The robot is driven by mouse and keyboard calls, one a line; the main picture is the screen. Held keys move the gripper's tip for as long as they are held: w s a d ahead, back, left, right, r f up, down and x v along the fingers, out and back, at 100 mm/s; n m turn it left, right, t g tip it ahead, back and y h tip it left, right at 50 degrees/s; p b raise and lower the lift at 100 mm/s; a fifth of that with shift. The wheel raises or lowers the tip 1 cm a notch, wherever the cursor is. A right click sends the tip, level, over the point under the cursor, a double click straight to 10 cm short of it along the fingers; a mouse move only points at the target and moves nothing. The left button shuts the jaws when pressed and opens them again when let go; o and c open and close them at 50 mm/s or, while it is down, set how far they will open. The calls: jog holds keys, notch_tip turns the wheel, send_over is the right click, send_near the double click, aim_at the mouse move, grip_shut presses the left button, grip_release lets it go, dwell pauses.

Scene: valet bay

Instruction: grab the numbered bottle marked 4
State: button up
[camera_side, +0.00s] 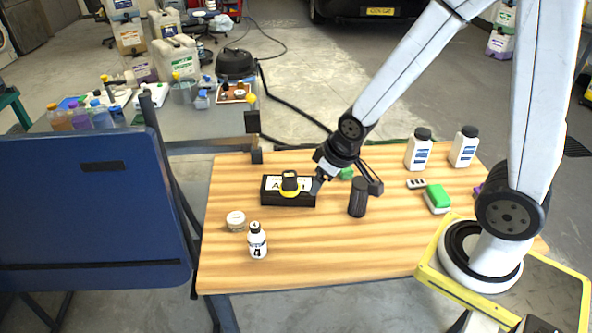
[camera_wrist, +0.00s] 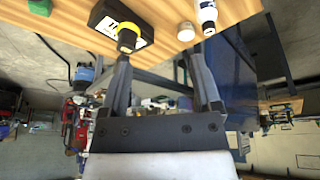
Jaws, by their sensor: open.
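The small white bottle marked 4 (camera_side: 257,241) stands upright near the front left of the wooden table, with a dark number on its front. A white bottle (camera_wrist: 208,15) at the top of the wrist view looks like the same one; its number cannot be read there. My gripper (camera_side: 346,184) is open and empty above the middle of the table, behind and to the right of the bottle and well apart from it. In the wrist view my gripper (camera_wrist: 158,60) has its two fingers spread, with no object between them.
A white-lidded jar (camera_side: 236,221) stands close behind the bottle, to its left. A black labelled box (camera_side: 272,198) with a yellow-and-black item lies farther back. A dark cylinder (camera_side: 358,197) stands by my gripper. Two white bottles (camera_side: 418,152) stand back right. The table's front middle is clear.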

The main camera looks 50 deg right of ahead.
aim_at(259, 228)
jog(key=w+a+f+n+t+y, duration=0.1)
jog(key=w+f+n+t+y, duration=0.2)
jog(key=w+f, duration=0.55)
jog(key=a+f+n+t+y, duration=0.1)
jog(key=f, duration=0.1)
jog(key=a+f+t+y, duration=0.2)
jog(key=a+f+n+t+y, duration=0.1)
jog(key=a+f, duration=0.1)
jog(key=shift+w+n, duration=0.1)
jog(key=shift+n, duration=0.2)
jog(key=shift+w+a+f+t+y, duration=0.25)
jog(key=shift+w+a+f+y, duration=0.15)
jog(key=shift+a, duration=0.15)
jog(key=shift+w+a+f+t+y, duration=0.25)
jog(key=shift+w+a+f+y, duration=0.1)
jog(key=shift+a, duration=0.15)
jog(key=shift+x, duration=2.55)
jog(key=shift+f, duration=0.15)
jog(key=shift+s, duration=0.1)
